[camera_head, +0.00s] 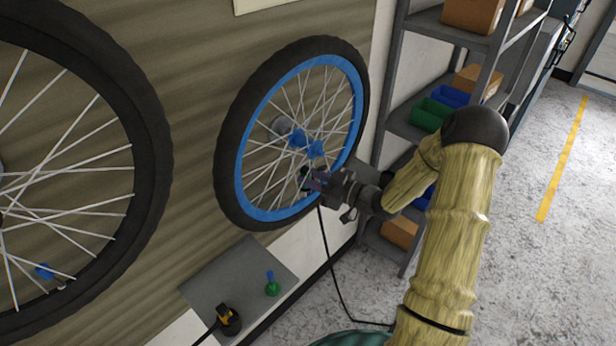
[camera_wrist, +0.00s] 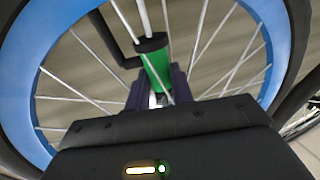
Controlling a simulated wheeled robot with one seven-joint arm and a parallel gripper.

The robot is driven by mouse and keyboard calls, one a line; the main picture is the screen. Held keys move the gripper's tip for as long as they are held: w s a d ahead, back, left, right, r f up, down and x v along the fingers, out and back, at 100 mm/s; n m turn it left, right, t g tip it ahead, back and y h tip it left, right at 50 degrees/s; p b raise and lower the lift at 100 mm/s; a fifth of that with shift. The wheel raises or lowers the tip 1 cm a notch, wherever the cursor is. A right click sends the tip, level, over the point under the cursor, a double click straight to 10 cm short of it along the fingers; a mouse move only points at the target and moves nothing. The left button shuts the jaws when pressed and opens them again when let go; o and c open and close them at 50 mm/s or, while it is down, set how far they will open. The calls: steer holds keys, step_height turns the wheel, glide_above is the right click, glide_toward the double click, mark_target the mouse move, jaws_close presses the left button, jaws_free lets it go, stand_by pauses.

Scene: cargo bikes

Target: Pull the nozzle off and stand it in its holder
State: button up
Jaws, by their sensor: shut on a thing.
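The green nozzle (camera_wrist: 158,72) with a black collar stands between my fingers in the wrist view. My gripper (camera_wrist: 158,92) is shut on it; in the head view my gripper (camera_head: 312,181) is at the lower right of the blue-rimmed wheel (camera_head: 243,190), in front of the spokes. There the nozzle is mostly hidden by my fingers. Whether it still touches a valve is not clear. A black hose hangs from the gripper area (camera_head: 327,250). A small green base with a blue upright part (camera_head: 272,286), possibly the holder, stands on a grey shelf (camera_head: 235,272) below the wheel.
A yellow and black piece (camera_head: 229,319) with a black cable stands on the same shelf, left of the green base. A second, black-rimmed wheel (camera_head: 150,150) is at left, with a small blue piece (camera_head: 45,271) near its rim. Metal shelving (camera_head: 395,75) with bins stands at right.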

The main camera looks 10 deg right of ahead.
steer(key=shift+r, duration=0.4)
steer(key=shift+o, duration=0.3)
steer(key=shift+r+p, duration=0.45)
steer(key=shift+p, duration=0.05)
steer(key=o, duration=1)
steer(key=shift+s+d, duration=0.1)
steer(key=b+v, duration=0.3)
steer(key=v, duration=1.4)
steer(key=shift+s+f, duration=0.1)
